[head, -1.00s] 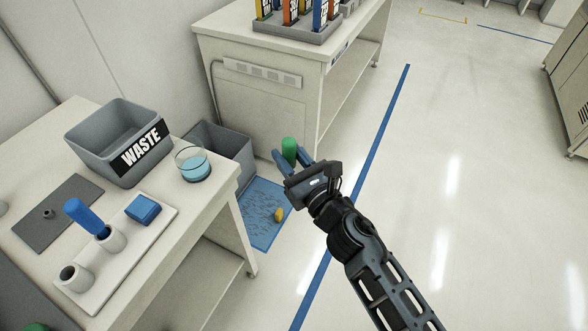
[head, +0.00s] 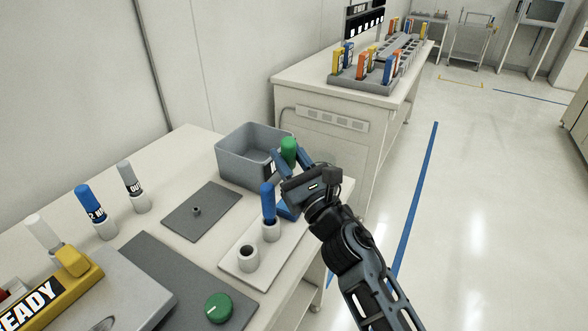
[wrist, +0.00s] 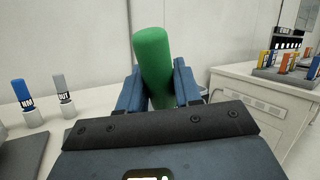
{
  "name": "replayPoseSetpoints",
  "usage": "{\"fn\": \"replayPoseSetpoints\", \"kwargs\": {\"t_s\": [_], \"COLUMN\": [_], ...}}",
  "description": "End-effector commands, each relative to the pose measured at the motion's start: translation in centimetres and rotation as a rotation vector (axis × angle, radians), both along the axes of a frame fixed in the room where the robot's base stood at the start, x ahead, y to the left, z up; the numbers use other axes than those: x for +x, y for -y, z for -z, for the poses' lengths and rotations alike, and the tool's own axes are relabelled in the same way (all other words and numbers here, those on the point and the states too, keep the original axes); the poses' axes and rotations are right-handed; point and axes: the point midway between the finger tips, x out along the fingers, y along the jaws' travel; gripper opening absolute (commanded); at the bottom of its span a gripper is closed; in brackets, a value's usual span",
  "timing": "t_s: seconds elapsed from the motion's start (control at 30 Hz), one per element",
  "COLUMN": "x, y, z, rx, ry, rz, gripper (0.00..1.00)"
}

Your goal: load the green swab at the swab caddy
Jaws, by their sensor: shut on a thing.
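My gripper (head: 289,161) is shut on the green swab (head: 289,148), which stands roughly upright between the blue fingers. The wrist view also shows the swab (wrist: 154,60), its lower end hidden by the fingers and gripper body. The swab caddy looks to be the white tray (head: 236,262) on the near bench. It bears an empty round cup (head: 248,258) and a cup (head: 271,232) with a blue swab (head: 268,203) in it. A blue block (head: 287,210) on the tray is partly hidden by my gripper. My gripper is above and beyond the tray.
A grey bin (head: 232,152) stands behind my gripper. The floor at right is clear.

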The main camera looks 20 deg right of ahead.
Motion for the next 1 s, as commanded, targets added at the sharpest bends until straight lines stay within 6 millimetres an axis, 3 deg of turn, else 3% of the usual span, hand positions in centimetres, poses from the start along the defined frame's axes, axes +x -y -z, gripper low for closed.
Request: {"fn": "replayPoseSetpoints", "kwargs": {"t_s": [0.27, 0.7, 1.0], "x": [0.1, 0.0, 0.0], "y": [0.0, 0.0, 0.0], "z": [1.2, 5.4, 5.9], "rx": [0.0, 0.0, 0.001], "ry": [0.001, 0.001, 0.002], "rz": [0.0, 0.0, -0.001], "gripper": [0.04, 0.04, 0.04]}}
